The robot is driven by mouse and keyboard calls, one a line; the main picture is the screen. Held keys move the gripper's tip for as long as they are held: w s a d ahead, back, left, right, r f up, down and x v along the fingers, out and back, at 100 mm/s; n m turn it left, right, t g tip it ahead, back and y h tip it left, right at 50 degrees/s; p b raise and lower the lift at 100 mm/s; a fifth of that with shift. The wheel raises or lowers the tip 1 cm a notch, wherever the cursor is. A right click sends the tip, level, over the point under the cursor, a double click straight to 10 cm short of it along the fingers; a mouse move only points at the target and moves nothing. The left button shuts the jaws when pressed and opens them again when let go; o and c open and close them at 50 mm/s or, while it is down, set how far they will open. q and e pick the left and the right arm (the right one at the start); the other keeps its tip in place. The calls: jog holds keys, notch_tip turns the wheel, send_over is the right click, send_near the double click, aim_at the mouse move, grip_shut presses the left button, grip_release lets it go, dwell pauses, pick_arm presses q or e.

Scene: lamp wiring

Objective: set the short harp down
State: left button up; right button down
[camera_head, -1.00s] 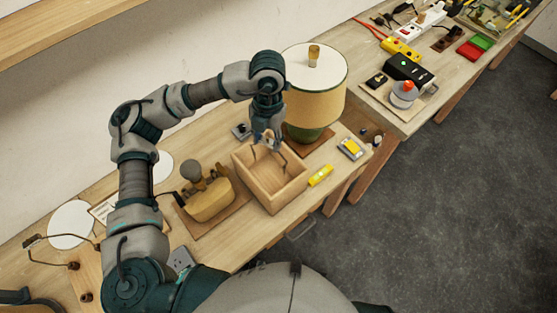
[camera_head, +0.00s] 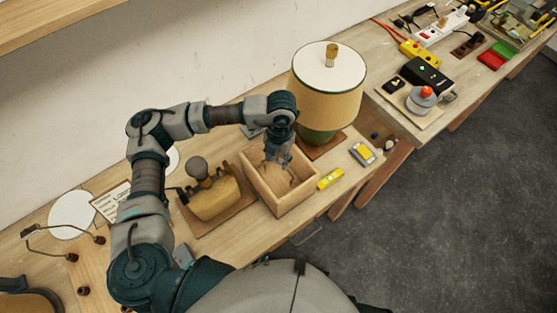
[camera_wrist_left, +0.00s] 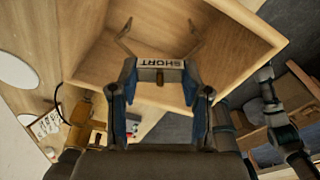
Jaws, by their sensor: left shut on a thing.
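My left gripper (camera_head: 278,155) is shut on the short harp (camera_wrist_left: 160,62), a bent wire piece with a label reading SHORT across its middle. In the wrist view its two wire arms spread out from the label, which sits between the fingertips (camera_wrist_left: 160,78). In the head view the thin harp (camera_head: 291,174) shows below the fingers, at the open wooden box (camera_head: 291,205). The box also shows in the wrist view (camera_wrist_left: 235,35), behind the harp. I cannot tell whether the harp touches the box floor.
A lamp with a tan shade (camera_head: 327,95) stands close behind the box. A brown-bodied item on a board (camera_head: 215,195) is left of it. A yellow level (camera_head: 330,179) and a grey-yellow device (camera_head: 363,153) lie to its right.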

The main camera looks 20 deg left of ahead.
pick_arm(q)
jog(key=shift+a+f, duration=0.3)
jog(key=shift+f, duration=0.65)
jog(key=o, duration=1)
jog(key=shift+d, duration=0.2)
jog(key=shift+o, duration=1.4)
jog(key=shift+d, duration=0.2)
jog(key=shift+d+r, duration=0.1)
jog(key=shift+d, duration=0.2)
jog(key=shift+w+a+r, duration=0.1)
jog(key=shift+a+r, duration=0.15)
jog(key=shift+r, duration=0.25)
notch_tip(320, 180, up, 11)
jog(key=w, duration=0.1)
jog(key=shift+d, duration=0.25)
jog(key=shift+a, duration=0.1)
